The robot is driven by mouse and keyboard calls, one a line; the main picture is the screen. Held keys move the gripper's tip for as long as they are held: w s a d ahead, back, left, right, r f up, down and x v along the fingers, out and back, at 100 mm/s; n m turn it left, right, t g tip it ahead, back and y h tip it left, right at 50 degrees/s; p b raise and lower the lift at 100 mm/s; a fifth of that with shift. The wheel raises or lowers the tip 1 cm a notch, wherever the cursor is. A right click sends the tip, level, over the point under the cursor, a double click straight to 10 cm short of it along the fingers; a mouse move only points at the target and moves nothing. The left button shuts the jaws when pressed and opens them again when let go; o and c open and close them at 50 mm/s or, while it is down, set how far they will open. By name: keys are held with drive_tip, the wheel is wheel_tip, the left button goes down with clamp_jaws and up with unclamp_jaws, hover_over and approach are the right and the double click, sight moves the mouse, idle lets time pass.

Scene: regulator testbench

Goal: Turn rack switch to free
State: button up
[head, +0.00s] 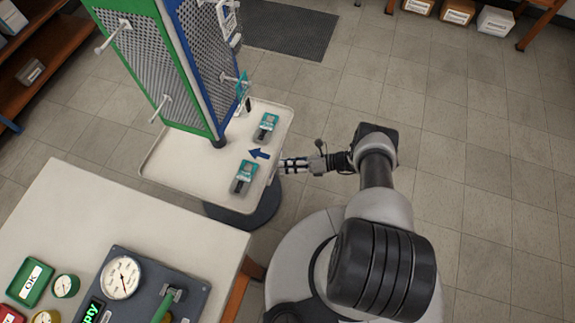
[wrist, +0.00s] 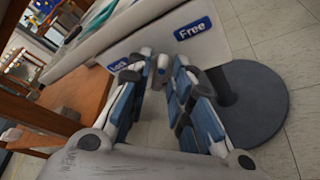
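The rack (head: 190,60) has green- and blue-framed perforated panels above a pale tray (head: 160,160). In the wrist view, the tray's edge panel carries a blue "Lock" label (wrist: 117,65) at left and a blue "Free" label (wrist: 192,29) at right. A small switch lever (wrist: 162,64) shows between them, its exact setting unclear. My gripper (head: 280,166) is at the tray's right edge. In the wrist view my gripper (wrist: 164,62) has its fingers apart on either side of the lever; contact cannot be told.
Two teal-and-grey devices (head: 243,177) and a blue arrow (head: 259,154) are on the tray. A round dark base (wrist: 250,105) stands below it. A workbench (head: 110,205) with gauges is at lower left. Floor to the right is clear.

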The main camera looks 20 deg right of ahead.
drive_tip(key=shift+o, duration=0.8)
drive_tip(key=v, duration=1.2)
drive_tip(key=shift+w, duration=0.1)
